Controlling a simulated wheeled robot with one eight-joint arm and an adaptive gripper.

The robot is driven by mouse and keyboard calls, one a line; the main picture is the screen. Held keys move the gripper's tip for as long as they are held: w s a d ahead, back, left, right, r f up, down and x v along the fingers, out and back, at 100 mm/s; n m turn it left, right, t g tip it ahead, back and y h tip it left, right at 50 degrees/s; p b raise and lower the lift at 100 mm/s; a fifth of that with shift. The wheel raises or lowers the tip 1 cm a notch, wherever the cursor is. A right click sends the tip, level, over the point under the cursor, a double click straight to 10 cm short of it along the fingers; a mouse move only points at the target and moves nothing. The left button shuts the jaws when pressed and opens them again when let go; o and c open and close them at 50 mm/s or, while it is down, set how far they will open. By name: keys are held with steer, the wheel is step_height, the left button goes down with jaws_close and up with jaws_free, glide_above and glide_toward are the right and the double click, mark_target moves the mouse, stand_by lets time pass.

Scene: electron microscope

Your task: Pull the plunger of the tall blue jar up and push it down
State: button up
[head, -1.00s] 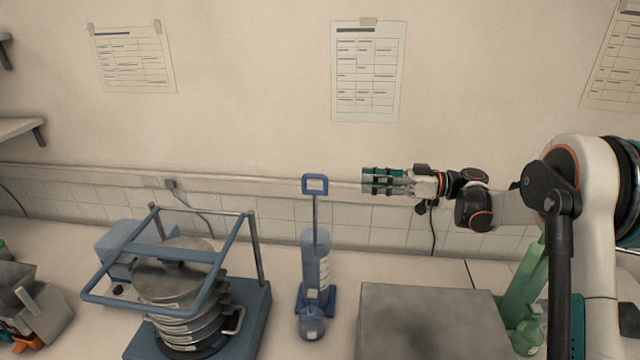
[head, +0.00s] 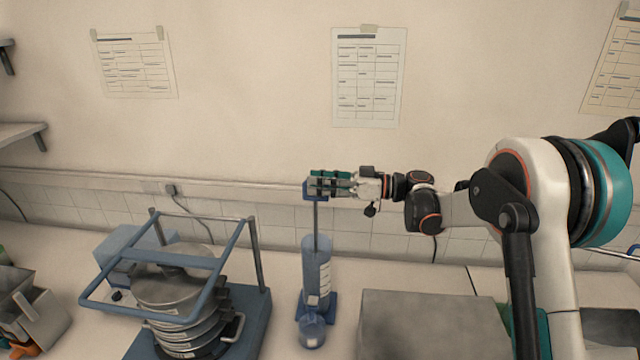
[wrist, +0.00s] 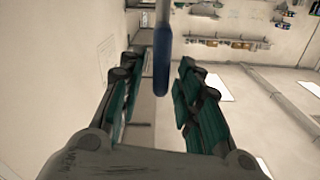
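The tall blue jar (head: 317,268) stands upright on the bench, with its plunger rod (head: 316,220) rising well above it. The plunger's blue loop handle (head: 309,193) is at the top, partly hidden behind my gripper (head: 330,184) in the head view. In the wrist view the handle (wrist: 162,62) shows as a blue bar between the two green-padded fingers of my gripper (wrist: 158,95). Clear gaps show on both sides of the bar, so the fingers are open and not closed on it.
A stack of round metal sieves (head: 180,290) in a blue frame stands left of the jar. A grey box (head: 430,325) stands to its right. A small blue-capped part (head: 311,328) is at the jar's front foot. The wall is behind.

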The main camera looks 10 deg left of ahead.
steer(key=shift+a, duration=0.1)
jaws_close()
steer(key=shift+f, duration=0.1)
step_height(320, 180, down, 12)
steer(key=b, duration=0.7)
steer(key=shift+f, duration=0.2)
steer(key=shift+s, duration=0.1)
jaws_free()
steer(key=shift+f, duration=0.1)
